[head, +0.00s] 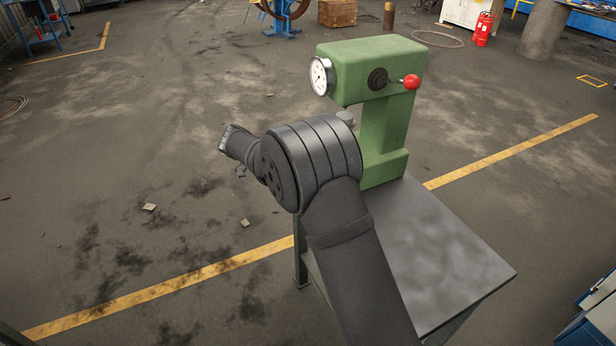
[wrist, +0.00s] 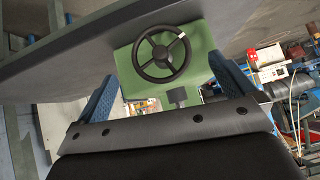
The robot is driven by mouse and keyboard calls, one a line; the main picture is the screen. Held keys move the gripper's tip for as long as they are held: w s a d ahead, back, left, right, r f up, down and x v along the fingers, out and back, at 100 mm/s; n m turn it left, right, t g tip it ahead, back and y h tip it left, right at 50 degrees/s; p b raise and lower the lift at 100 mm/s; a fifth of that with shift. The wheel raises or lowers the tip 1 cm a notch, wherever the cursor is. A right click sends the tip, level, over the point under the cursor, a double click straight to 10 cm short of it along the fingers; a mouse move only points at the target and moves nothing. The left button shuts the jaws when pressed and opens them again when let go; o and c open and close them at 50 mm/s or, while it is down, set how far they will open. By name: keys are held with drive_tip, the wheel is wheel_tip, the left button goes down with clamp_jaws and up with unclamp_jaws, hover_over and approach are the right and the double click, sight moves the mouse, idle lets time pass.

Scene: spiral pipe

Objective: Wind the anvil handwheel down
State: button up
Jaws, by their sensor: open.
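The green hardness tester (head: 370,62) stands on a metal-topped stand, with a dial on its left face and a red-knobbed lever (head: 411,82) on its side. The black three-spoked handwheel (wrist: 161,54) shows in the wrist view against the green body, with a small light mark on its rim. I cannot make it out in the head view, where my arm covers the lower front of the tester. My gripper (wrist: 166,70) is open, its two blue fingers apart below and to either side of the wheel in the picture. Nothing is between the fingers, and the wheel looks beyond their tips.
The stand's grey top (head: 450,265) is bare in front of the tester. In the wrist view a large dark grey panel (wrist: 60,60) runs close past the left finger. Open floor lies left of the stand. A red extinguisher (head: 482,29) stands far off.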

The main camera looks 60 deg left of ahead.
drive_tip(key=x, duration=0.7)
drive_tip(key=shift+w+a+f, duration=0.1)
drive_tip(key=shift+w+f, duration=0.15)
drive_tip(key=shift+f, duration=0.05)
drive_tip(key=c, duration=1)
drive_tip(key=shift+o, duration=0.2)
drive_tip(key=n+h, duration=0.2)
drive_tip(key=h, duration=0.1)
drive_tip(key=shift+h, duration=0.4)
drive_tip(key=o, duration=1)
drive_tip(key=shift+c, duration=0.2)
drive_tip(key=shift+s+r, duration=0.1)
